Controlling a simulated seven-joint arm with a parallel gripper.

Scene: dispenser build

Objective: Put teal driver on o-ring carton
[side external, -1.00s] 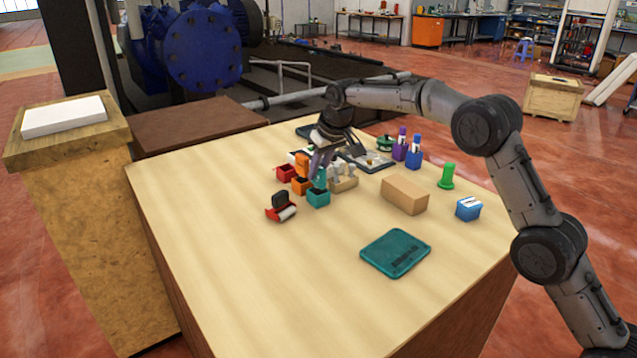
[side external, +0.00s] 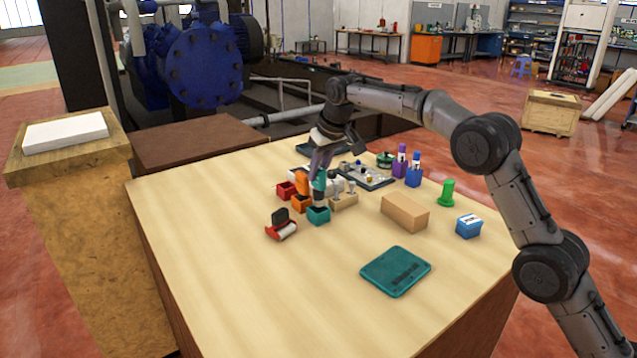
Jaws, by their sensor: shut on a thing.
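My gripper (side external: 319,168) is shut on the teal driver (side external: 319,187), pointing down over the cluster of small holders. The driver is roughly upright, its teal handle above the teal holder (side external: 318,216). A short darker stretch shows between handle and holder; whether the tip is still inside the holder I cannot tell. A plain tan carton (side external: 405,213), which looks like the o-ring carton, lies to the right with a bare, flat top. No label on it can be read.
An orange driver (side external: 302,184) in an orange holder (side external: 301,204) and a red holder (side external: 286,191) stand close left of my gripper. A tan block (side external: 344,202) is close right. The front left table is clear.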

